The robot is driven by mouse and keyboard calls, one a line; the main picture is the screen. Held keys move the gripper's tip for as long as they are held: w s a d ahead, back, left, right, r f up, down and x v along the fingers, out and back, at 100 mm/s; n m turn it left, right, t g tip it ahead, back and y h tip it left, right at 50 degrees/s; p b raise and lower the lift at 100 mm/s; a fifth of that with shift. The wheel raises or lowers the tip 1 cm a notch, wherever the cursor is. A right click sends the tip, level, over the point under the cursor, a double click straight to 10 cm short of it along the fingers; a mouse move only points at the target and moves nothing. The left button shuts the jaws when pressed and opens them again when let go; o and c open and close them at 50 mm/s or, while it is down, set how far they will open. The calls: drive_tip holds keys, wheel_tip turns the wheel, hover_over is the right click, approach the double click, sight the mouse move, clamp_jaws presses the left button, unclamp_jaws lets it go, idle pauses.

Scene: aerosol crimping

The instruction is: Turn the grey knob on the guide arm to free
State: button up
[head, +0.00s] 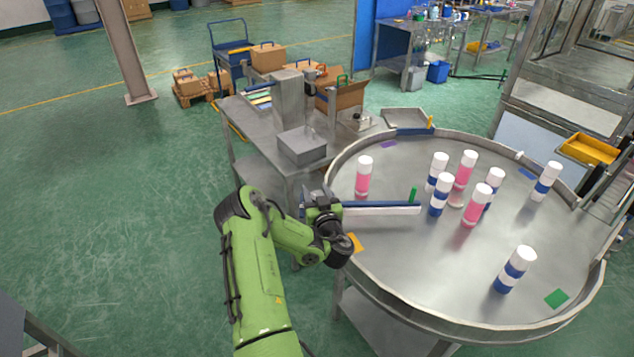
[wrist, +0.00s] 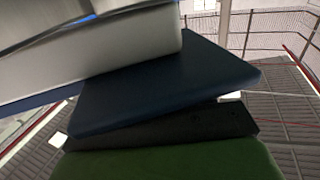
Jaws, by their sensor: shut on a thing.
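The guide arm (head: 385,209) is a long bar with a white face and a blue top. It reaches from the near left rim over the round steel table, with a small green upright piece (head: 413,195) near its outer end. My gripper (head: 318,203) is at the guide arm's left end, by the rim, and is shut on the grey knob. The knob itself is hidden by my wrist and gripper in the head view. The wrist view is filled by a close grey block (wrist: 110,62), a dark blue slab (wrist: 165,85) and a green surface (wrist: 175,162); I cannot make out the knob there.
Several white-capped cans, pink (head: 363,177) or blue and white (head: 515,270), stand on the round table (head: 440,265) beyond and right of the guide arm. A steel bench with a grey box (head: 302,145) stands behind my gripper. Floor at left is clear.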

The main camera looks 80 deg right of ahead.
drive_tip(key=shift+w+r+n+t+y+p, duration=0.15)
drive_tip(key=shift+n+t+y+p, duration=0.8)
drive_tip(key=shift+t+p, duration=0.55)
drive_tip(key=shift+n, duration=0.25)
drive_tip(key=o, duration=1)
drive_tip(key=shift+c, duration=0.2)
drive_tip(key=shift+w, duration=0.1)
